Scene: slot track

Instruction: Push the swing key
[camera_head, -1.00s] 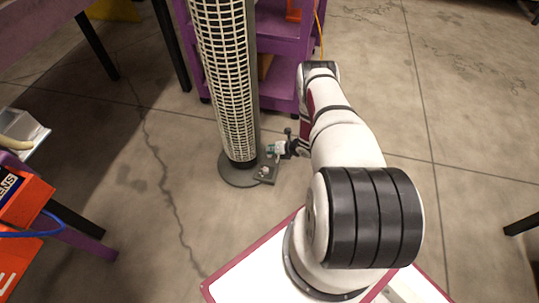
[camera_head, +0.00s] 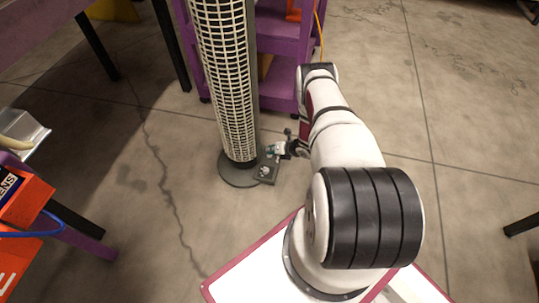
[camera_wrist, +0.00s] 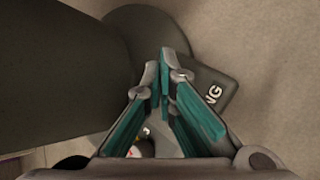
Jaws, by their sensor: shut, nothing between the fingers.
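The tower fan (camera_head: 224,85) stands upright on a round dark base (camera_head: 238,178). A dark key plate (camera_head: 264,171) juts from the right side of this base. My gripper (camera_head: 270,151) is just above the plate and beside the fan column. In the wrist view my gripper (camera_wrist: 160,72) has its teal-lined fingers closed together at the tips, with nothing between them, in front of the plate. I cannot tell whether the tips touch it.
A purple shelf cart (camera_head: 282,80) stands behind the fan. A dark-legged purple table is at upper left, and orange boxes (camera_head: 22,195) lie at lower left. Concrete floor (camera_head: 165,150) is clear around the fan's left and front.

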